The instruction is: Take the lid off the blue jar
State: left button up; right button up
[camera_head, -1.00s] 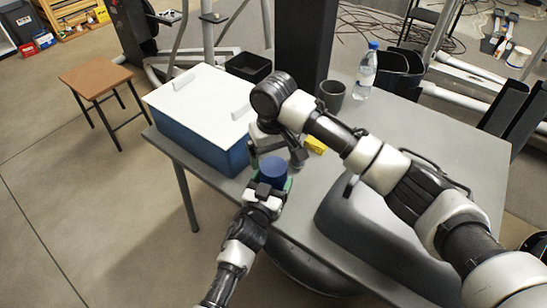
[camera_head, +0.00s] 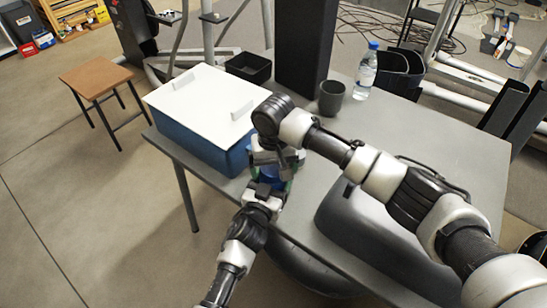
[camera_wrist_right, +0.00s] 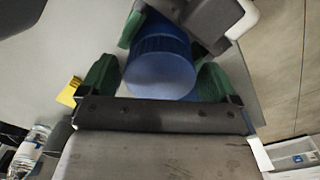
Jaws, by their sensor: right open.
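The blue jar (camera_head: 268,173) is at the table's near edge in the head view, mostly hidden by my grippers. In the right wrist view its ribbed blue lid (camera_wrist_right: 160,70) faces the camera. My left gripper (camera_head: 268,186) comes from below left and is closed around the jar; one of its green fingers touches the jar's side in the right wrist view. My right gripper (camera_wrist_right: 156,84) is open, with green fingers on either side of the lid and a gap visible. In the head view my right gripper (camera_head: 274,160) is right above the jar.
A blue box with a white lid (camera_head: 205,100) stands left of the grippers. A cup (camera_head: 331,97), a water bottle (camera_head: 366,72) and a black bin (camera_head: 248,67) are farther back. A yellow block (camera_wrist_right: 70,92) lies near the right gripper.

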aim_at(274, 166)
jog(key=c, duration=0.9)
jog(key=n, duration=0.2)
jog(key=shift+n, duration=0.4)
jog(key=shift+r, duration=0.1)
jog(key=shift+r, duration=1)
jog(key=shift+r, duration=2)
pick_arm(q)
jog(key=o, duration=1.7)
